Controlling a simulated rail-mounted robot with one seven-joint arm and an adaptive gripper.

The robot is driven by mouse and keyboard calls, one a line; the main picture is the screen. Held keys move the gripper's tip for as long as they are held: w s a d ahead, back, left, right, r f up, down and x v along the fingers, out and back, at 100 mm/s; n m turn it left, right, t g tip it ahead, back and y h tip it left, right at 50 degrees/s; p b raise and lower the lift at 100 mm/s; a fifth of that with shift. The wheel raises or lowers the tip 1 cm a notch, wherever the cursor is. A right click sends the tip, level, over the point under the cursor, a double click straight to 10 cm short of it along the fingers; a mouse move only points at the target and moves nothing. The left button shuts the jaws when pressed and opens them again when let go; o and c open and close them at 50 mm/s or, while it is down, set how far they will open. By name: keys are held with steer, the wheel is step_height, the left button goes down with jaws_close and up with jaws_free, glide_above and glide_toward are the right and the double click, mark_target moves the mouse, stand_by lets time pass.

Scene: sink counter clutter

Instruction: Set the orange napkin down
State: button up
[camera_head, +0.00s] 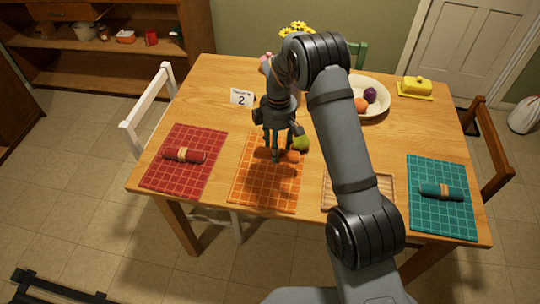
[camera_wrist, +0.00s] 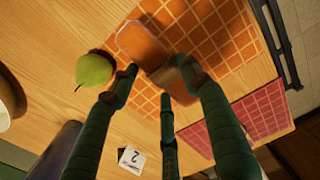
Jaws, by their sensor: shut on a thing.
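The rolled orange napkin (camera_head: 291,156) with a brown band is at the orange grid placemat (camera_head: 262,190), near its far end. It also shows in the wrist view (camera_wrist: 143,44), lying across between my fingers. My gripper (camera_head: 276,157) points down and is shut on the napkin around its banded middle. In the wrist view its dark green fingers (camera_wrist: 160,78) surround the band. The napkin is over or on the placemat; I cannot tell whether it touches. My fingers hide part of the napkin in both views.
A green pear (camera_head: 301,144) lies just beyond the placemat, close to my gripper; it also shows in the wrist view (camera_wrist: 94,69). A red placemat (camera_head: 183,178) with a rolled red napkin is left. A number card (camera_head: 241,98), fruit plate (camera_head: 382,108) and wooden tray (camera_head: 376,203) are nearby.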

mark_target(270, 157)
steer(key=shift+a+f, duration=0.55)
steer(key=shift+a, duration=0.35)
steer(key=shift+s+a+f, duration=0.1)
steer(key=shift+f, duration=0.1)
steer(key=shift+f+p, duration=0.6)
steer(key=shift+f, duration=1.3)
steer(key=shift+f, duration=0.2)
steer(key=o, duration=1.1)
steer(key=shift+o, duration=0.2)
steer(key=shift+r, duration=0.15)
step_height(270, 157, up, 12)
steer(key=shift+r+b, duration=0.1)
steer(key=shift+b, duration=0.65)
